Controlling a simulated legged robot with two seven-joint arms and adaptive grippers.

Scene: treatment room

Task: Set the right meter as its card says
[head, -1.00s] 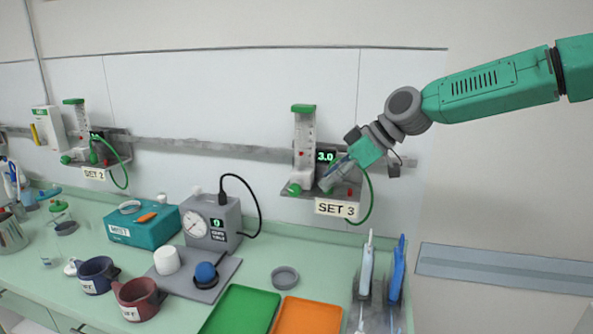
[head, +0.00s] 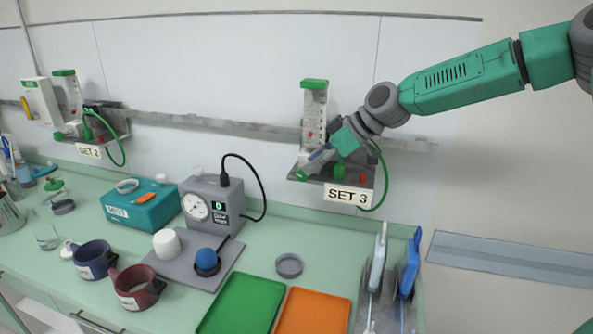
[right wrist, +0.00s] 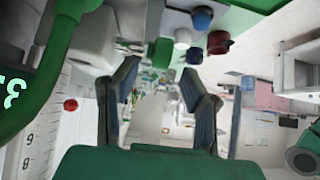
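The right meter (head: 315,100) is a clear scaled tube with a green cap on a grey wall bracket. Its card (head: 348,195) reads SET 3. A green knob (head: 302,175) is at the bracket's left end. My right gripper (head: 314,163) is in front of the bracket, its fingertips close to this knob; I cannot tell if they touch. In the right wrist view its two fingers (right wrist: 160,90) stand apart with nothing between them. The display is hidden in the head view; its edge with a green 3 (right wrist: 12,92) shows in the right wrist view. My left gripper is out of view.
A green hose (head: 383,180) hangs at the bracket's right. The left meter (head: 70,100) has a SET 2 card (head: 89,151). Below are a gauge box (head: 208,207), mugs, a green tray (head: 243,303) and an orange tray (head: 313,311). Wall right of the bracket is clear.

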